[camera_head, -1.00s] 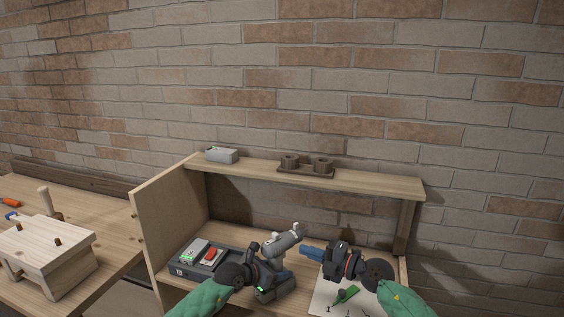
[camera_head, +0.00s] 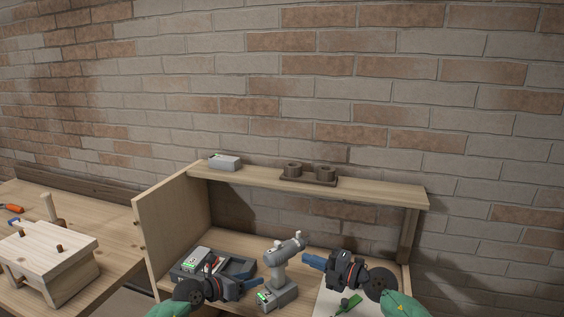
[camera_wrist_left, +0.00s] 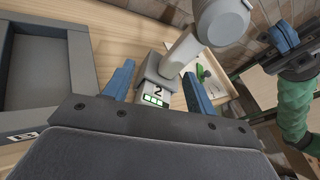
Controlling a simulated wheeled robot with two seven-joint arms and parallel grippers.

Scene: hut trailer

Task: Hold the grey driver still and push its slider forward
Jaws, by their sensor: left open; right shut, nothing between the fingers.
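The grey driver (camera_head: 278,270) stands upright on the workbench, its head tilted up to the right with small light knobs on top. Its foot (camera_wrist_left: 155,93) shows a "2" and green lights in the left wrist view. I cannot tell which knob is the slider. My left gripper (camera_head: 256,284) is open and empty, left of the driver's foot. In the left wrist view its blue fingers (camera_wrist_left: 159,92) frame the foot, with gaps on both sides. My right gripper (camera_head: 307,260) is shut and empty, right of the driver's head, apart from it.
A dark tray (camera_head: 239,266) with a charger-like grey box (camera_head: 196,258) is behind my left gripper. A white sheet with a green item (camera_head: 349,303) lies under my right gripper. A shelf (camera_head: 370,189) above holds a grey box (camera_head: 224,162) and a brown holder (camera_head: 309,176).

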